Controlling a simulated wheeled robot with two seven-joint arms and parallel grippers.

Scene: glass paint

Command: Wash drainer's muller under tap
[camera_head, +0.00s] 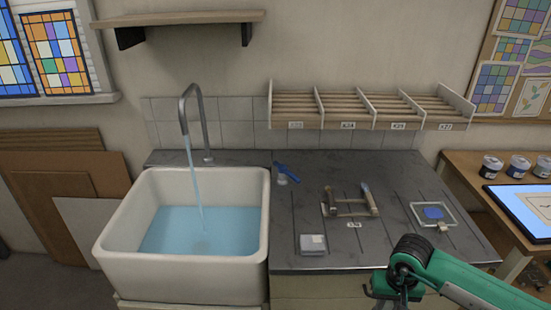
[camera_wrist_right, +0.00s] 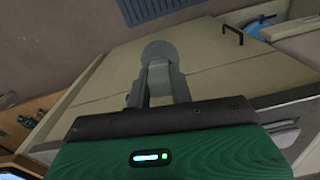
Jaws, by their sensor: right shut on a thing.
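My right gripper (camera_head: 392,287) is low at the counter's front edge, right of the sink. In the right wrist view my right gripper (camera_wrist_right: 157,82) is shut on a grey, round-ended thing (camera_wrist_right: 158,50), which looks like the muller; the fingers hide part of it. I cannot pick it out in the head view. The tap (camera_head: 188,108) at the back of the sink (camera_head: 178,270) runs, and its water stream (camera_head: 197,185) falls into blue water (camera_head: 218,228). My left gripper is not in view.
A small wooden rack (camera_head: 350,206), a blue-handled tool (camera_head: 286,171), a pale block (camera_head: 313,244) and a glass slab with blue paint (camera_head: 434,214) are on the dark counter (camera_head: 385,250). A slotted wall rack (camera_head: 360,107) hangs above. Jars (camera_head: 491,167) stand at right.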

